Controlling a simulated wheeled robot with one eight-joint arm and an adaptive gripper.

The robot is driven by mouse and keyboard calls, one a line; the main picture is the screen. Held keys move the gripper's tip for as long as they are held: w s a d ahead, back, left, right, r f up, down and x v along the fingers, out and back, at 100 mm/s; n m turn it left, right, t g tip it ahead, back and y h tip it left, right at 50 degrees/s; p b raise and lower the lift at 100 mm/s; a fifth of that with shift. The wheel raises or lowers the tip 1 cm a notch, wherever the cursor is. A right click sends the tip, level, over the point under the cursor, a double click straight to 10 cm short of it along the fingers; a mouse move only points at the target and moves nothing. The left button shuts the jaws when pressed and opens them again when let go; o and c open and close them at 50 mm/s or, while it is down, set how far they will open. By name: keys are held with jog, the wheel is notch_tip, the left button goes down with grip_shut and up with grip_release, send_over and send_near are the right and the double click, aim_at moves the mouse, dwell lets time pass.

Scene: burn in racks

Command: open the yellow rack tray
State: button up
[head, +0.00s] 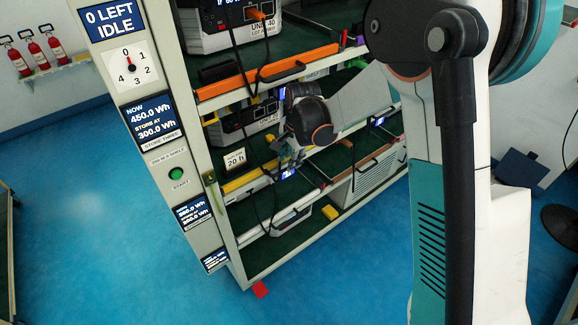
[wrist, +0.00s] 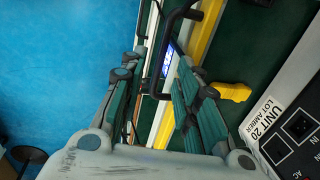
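The yellow rack tray shows in the head view as a yellow front strip (head: 243,181) on a middle shelf of the rack. In the wrist view its yellow edge (wrist: 204,36) runs slantwise, with a black bar handle (wrist: 171,38) standing out from it. My gripper (head: 290,160) is at the tray's front in the head view, partly covered by my wrist. In the wrist view my gripper (wrist: 161,75) is open, its fingers apart on either side of the handle's line. Contact with the handle cannot be told.
An orange-fronted tray (head: 268,72) is on the shelf above. A unit labelled UNIT 20 (wrist: 290,125) sits close right in the wrist view, near a small yellow block (wrist: 232,91). Black cables hang across the rack front. The blue floor (head: 110,200) left of the rack is clear.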

jog(key=shift+w+a+f, duration=0.1)
jog(key=shift+w+f, duration=0.05)
jog(key=shift+f, duration=0.6)
jog(key=shift+w+a+f, duration=0.1)
jog(key=shift+f, duration=0.65)
grip_shut()
jog(key=shift+s+d, duration=0.1)
jog(key=shift+s, duration=0.05)
